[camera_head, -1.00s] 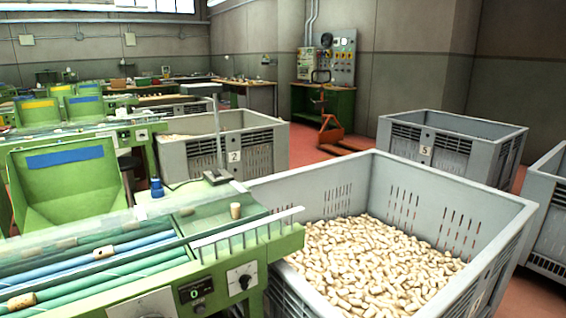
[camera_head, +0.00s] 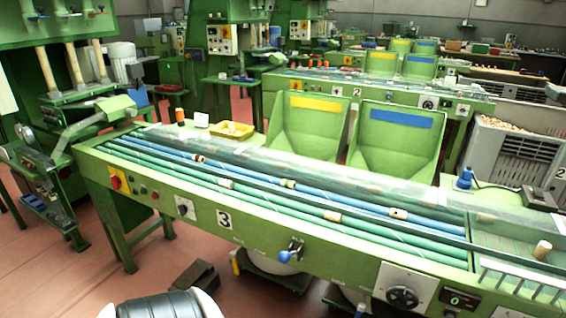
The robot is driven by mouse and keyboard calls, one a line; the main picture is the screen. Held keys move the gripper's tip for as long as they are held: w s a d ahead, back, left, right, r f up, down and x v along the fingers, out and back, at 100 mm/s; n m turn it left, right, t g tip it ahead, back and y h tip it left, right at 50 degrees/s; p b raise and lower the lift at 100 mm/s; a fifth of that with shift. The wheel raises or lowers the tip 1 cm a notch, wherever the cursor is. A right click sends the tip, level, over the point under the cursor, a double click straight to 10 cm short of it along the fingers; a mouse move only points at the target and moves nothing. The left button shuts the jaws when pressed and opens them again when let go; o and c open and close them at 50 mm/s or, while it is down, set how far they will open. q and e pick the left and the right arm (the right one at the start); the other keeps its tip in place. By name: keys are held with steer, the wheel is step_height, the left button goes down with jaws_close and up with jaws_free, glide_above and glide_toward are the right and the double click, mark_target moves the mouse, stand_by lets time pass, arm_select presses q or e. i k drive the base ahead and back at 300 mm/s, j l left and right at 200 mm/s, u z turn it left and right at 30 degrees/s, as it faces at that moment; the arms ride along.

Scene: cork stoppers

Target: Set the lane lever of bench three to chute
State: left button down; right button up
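Bench three (camera_head: 150,187) is a long green sorting bench across the middle, with a white "3" plate (camera_head: 224,218) on its front. A small lever with a blue handle (camera_head: 291,250) sticks out of the front panel, right of the plate; its setting and any labels are too small to read. Blue and green lanes run along the top with several corks on them. Behind the lanes stand two green chutes, one with a yellow band (camera_head: 313,103) and one with a blue band (camera_head: 395,118). Neither of my grippers is in view.
The front also carries a red button (camera_head: 115,183), a small switch (camera_head: 185,207), a dial (camera_head: 403,298) and a "0" display (camera_head: 459,300). A grey crate (camera_head: 515,150) stands at the right. Red floor shows at the lower left.

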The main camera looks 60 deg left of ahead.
mark_target(284, 257)
steer(key=u, duration=1.75)
